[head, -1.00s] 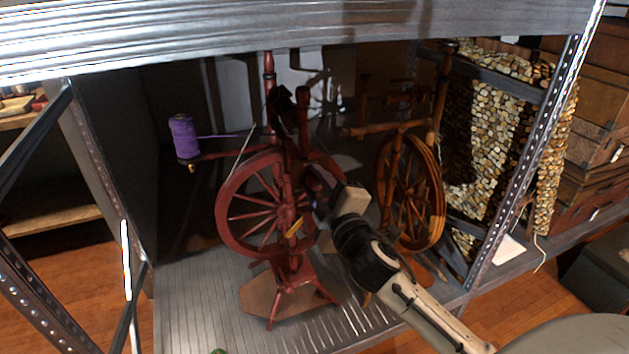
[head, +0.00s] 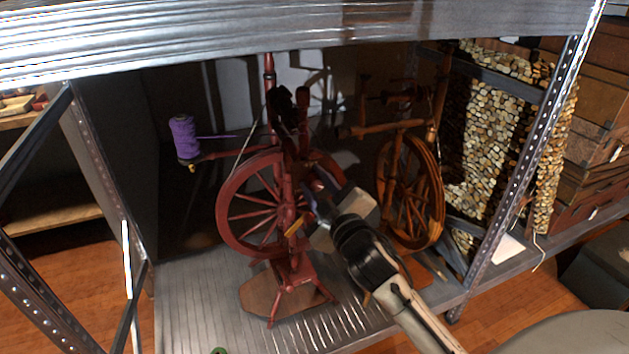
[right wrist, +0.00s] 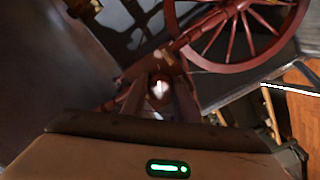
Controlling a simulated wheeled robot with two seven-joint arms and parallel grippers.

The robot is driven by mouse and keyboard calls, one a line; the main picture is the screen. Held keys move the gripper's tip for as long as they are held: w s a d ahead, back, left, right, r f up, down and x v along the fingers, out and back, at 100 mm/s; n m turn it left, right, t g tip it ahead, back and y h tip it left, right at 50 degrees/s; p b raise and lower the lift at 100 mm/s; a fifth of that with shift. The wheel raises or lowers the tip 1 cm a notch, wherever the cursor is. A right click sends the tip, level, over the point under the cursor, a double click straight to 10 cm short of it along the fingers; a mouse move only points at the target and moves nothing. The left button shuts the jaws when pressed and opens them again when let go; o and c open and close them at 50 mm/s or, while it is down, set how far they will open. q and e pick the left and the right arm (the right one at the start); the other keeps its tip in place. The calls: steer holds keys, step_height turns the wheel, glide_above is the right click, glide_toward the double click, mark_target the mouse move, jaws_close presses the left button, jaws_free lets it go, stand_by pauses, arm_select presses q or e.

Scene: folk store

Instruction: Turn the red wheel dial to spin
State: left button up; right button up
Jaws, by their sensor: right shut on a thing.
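The red spinning wheel (head: 229,197) stands upright on the metal shelf in the head view. Its spoked rim also shows in the right wrist view (right wrist: 222,68). My right gripper (head: 308,198) reaches in from the lower right to the near side of its upright post, beside the hub. In the right wrist view the fingers (right wrist: 159,92) are closed around a small part with a bright spot, which looks like the red wheel dial (right wrist: 160,88). The fingers hide most of it. My left gripper is not in view.
A brown spinning wheel (head: 437,198) stands close to the right of my right gripper. A purple yarn spool (head: 184,138) sits at the left on the red wheel's arm. A metal beam (head: 300,30) crosses above, and shelf posts (head: 520,165) bound the sides.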

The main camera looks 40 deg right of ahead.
steer(key=o, duration=1.1)
steer(key=shift+c, duration=0.2)
steer(key=b+v, duration=0.1)
steer(key=v, duration=0.9)
steer(key=shift+s, duration=0.2)
steer(key=s+a+f+m+g+y, duration=0.15)
steer(key=a+f, duration=0.25)
steer(key=f, duration=0.5)
steer(key=s+a+f+m+g+y, duration=0.1)
steer(key=s+a+f+g+y, duration=0.25)
steer(key=f, duration=0.65)
steer(key=s+a+f+m+g+y, duration=0.1)
steer(key=s+a+f+g, duration=0.1)
steer(key=s+a+f, duration=0.2)
steer(key=s+a+f+m+g+y, duration=0.1)
steer(key=s+a+f, duration=0.4)
steer(key=s+f, duration=0.2)
step_height(320, 180, down, 3)
steer(key=shift+s+r+g, duration=0.15)
steer(key=shift+r+g, duration=0.05)
steer(key=shift+g, duration=0.2)
